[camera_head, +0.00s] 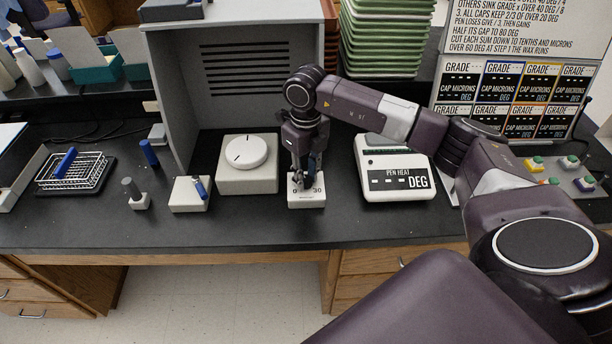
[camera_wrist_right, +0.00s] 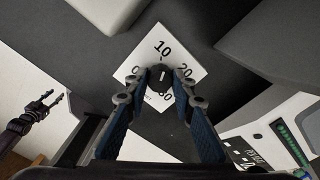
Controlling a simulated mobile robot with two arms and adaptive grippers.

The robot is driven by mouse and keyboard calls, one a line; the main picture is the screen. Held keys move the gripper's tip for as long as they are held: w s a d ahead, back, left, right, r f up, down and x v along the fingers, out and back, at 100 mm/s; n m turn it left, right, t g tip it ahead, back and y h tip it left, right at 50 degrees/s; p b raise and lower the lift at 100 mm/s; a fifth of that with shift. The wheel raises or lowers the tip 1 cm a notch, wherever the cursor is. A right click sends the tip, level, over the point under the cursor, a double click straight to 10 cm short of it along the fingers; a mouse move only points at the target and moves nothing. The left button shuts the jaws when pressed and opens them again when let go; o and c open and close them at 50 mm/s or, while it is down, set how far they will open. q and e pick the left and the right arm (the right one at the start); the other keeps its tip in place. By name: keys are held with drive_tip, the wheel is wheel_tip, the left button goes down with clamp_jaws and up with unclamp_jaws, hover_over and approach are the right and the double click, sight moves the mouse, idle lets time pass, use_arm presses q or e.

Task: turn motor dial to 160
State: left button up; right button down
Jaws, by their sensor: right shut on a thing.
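My right gripper (camera_head: 307,182) points down over a small white box with a dial (camera_head: 310,200) marked 0, 10, 20 and 30. In the right wrist view its fingers (camera_wrist_right: 161,88) are shut on the dial's small black knob (camera_wrist_right: 161,73), and a light line on the knob points toward the 10. A larger white box (camera_head: 247,180) to the left carries a big round white dial (camera_head: 251,150) with a dark mark; no numbers are legible there. I cannot tell which one is the motor dial. My left gripper (camera_wrist_right: 52,103) shows open and empty in the right wrist view.
A pen heat display (camera_head: 397,178) stands to the right of my right gripper. To the left are a white block with a blue pen (camera_head: 187,196), a grey-topped stand (camera_head: 137,199) and a wire rack (camera_head: 72,172). A grey hood wall (camera_head: 170,90) rises behind.

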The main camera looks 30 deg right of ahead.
sight(306, 178)
drive_tip(key=shift+r+m, duration=0.1)
drive_tip(key=shift+m, duration=1.5)
drive_tip(key=c, duration=1.6)
unclamp_jaws()
wheel_tip(306, 178, up, 12)
drive_tip(key=shift+f, duration=0.1)
